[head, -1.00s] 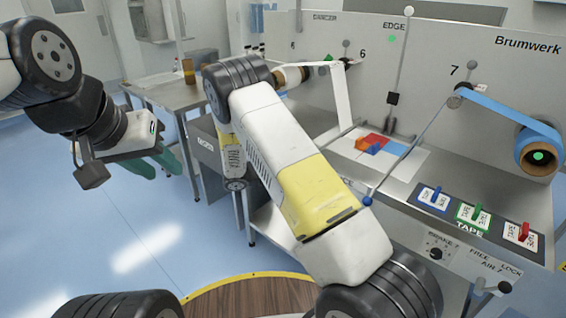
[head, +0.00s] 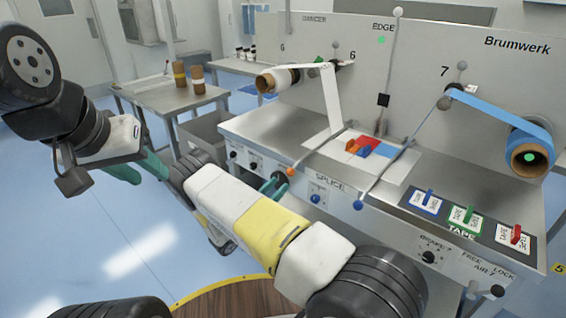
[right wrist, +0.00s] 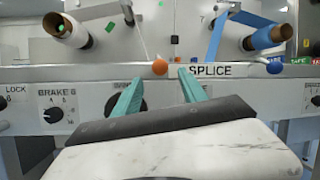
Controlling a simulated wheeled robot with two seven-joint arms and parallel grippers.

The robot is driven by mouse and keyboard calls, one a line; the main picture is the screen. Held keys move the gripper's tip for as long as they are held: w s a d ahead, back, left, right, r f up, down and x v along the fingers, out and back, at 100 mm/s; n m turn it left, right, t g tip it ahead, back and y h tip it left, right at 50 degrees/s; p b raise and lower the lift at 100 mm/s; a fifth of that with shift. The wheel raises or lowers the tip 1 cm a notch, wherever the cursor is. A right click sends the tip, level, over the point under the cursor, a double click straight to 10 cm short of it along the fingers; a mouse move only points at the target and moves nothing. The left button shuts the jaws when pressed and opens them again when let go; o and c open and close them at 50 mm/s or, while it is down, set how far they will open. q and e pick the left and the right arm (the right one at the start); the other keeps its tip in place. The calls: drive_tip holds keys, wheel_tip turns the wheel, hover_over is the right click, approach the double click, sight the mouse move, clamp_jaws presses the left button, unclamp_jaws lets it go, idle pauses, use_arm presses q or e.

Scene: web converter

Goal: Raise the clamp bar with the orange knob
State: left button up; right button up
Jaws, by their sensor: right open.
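The orange knob (head: 290,171) is at the front edge of the splice table, on the near end of a thin bar that slopes down toward me; the bar's far end is hard to make out. The right wrist view also shows the orange knob (right wrist: 160,67). My right gripper (head: 276,183) is open and empty, just in front of the table edge. In the right wrist view, the knob lies ahead of the gap between its two teal fingers and seems not touched. My left gripper (head: 150,172) hangs in free air at the left, its teal fingers apart and empty.
A similar bar with a blue knob (head: 358,204) lies to the right. Orange, red and blue pieces lie on the white splice sheet (head: 402,170). The tape switch panel (head: 470,215) and brake dial (head: 429,257) are further right. A side table (head: 140,90) stands behind on the left.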

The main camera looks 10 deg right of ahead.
sight(291, 171)
drive_tip(key=x, duration=0.7)
drive_tip(key=shift+w+d+r, duration=0.1)
drive_tip(key=shift+d+r, duration=0.05)
drive_tip(key=shift+d, duration=0.05)
clamp_jaws()
idle(1.2)
